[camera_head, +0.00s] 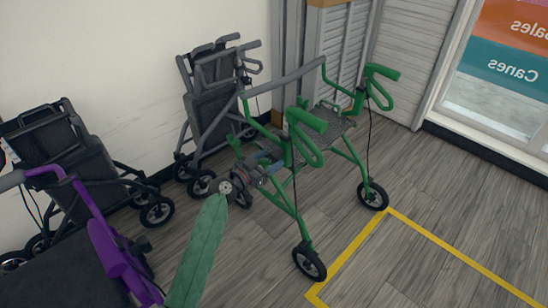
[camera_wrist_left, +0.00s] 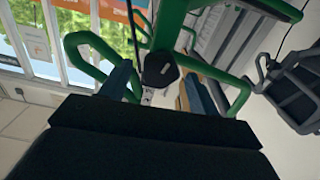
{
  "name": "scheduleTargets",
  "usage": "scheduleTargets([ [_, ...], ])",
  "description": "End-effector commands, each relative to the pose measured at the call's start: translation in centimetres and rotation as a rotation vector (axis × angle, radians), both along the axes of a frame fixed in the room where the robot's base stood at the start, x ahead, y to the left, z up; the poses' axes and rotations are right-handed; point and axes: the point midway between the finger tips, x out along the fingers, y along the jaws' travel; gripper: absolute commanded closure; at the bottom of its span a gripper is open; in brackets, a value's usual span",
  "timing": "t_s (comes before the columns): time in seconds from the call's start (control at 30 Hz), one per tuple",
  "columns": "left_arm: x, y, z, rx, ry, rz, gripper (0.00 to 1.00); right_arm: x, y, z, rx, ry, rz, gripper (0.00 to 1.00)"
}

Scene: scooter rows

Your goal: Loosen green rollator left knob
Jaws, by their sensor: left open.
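The green rollator (camera_head: 345,150) stands upright on the floor, with green handles, a grey backrest bar and black wheels. My left arm reaches in from the bottom of the head view, and my left gripper (camera_head: 270,160) is at the frame below the nearer handle. In the left wrist view a dark rounded knob (camera_wrist_left: 160,68) on the green frame shows between the two blue-grey fingers of my left gripper (camera_wrist_left: 158,85). The fingers are apart; I cannot tell whether they touch the knob. In the head view the knob cannot be picked out. My right gripper is not in view.
A grey folded rollator (camera_head: 215,100) stands behind against the wall. A black one (camera_head: 65,150) and a purple one (camera_head: 110,250) are at the left. Yellow floor tape (camera_head: 365,240) marks clear floor at the right, near a shop window (camera_head: 500,75).

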Motion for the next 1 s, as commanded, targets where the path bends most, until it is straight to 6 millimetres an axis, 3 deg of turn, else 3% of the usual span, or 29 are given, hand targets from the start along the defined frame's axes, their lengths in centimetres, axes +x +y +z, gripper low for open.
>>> scheduleTargets([
  [0.33, -2.9, 3.0, -0.1, 0.002, -0.001, 0.001, 0.38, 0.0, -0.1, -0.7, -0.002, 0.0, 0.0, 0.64],
  [1.0, -3.2, 3.2, 0.0, -0.013, 0.013, 0.001, 0.38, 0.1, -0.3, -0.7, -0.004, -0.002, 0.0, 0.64],
])
